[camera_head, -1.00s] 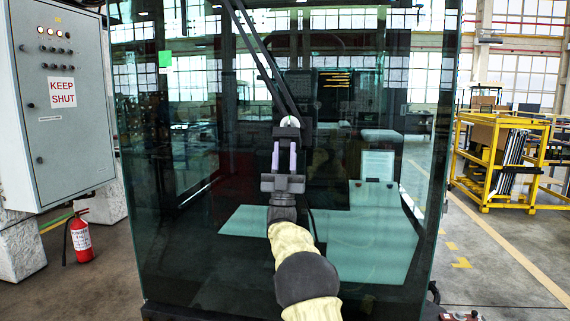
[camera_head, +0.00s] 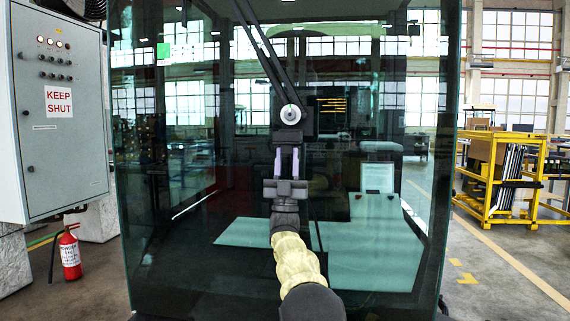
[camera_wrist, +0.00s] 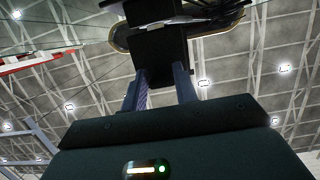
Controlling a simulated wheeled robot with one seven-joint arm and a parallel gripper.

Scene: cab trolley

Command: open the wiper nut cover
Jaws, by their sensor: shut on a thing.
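The wiper nut cover (camera_head: 287,136) is a small dark block just below the wiper pivot on the dark glass front. Above it the round pale nut (camera_head: 290,114) shows whole, with a dark centre. My gripper (camera_head: 287,150) comes from below, its two purple-grey fingers upright and shut on the cover. In the wrist view the cover is a black block (camera_wrist: 159,46) between the fingertips. A larger dark, rounded part lies behind it there. The cover's hinge cannot be made out.
Two dark wiper arm rods (camera_head: 262,50) run from the pivot up and left across the glass (camera_head: 170,240). A grey cabinet (camera_head: 60,150) and a red fire extinguisher (camera_head: 69,254) stand at left. A yellow rack (camera_head: 500,180) stands at right.

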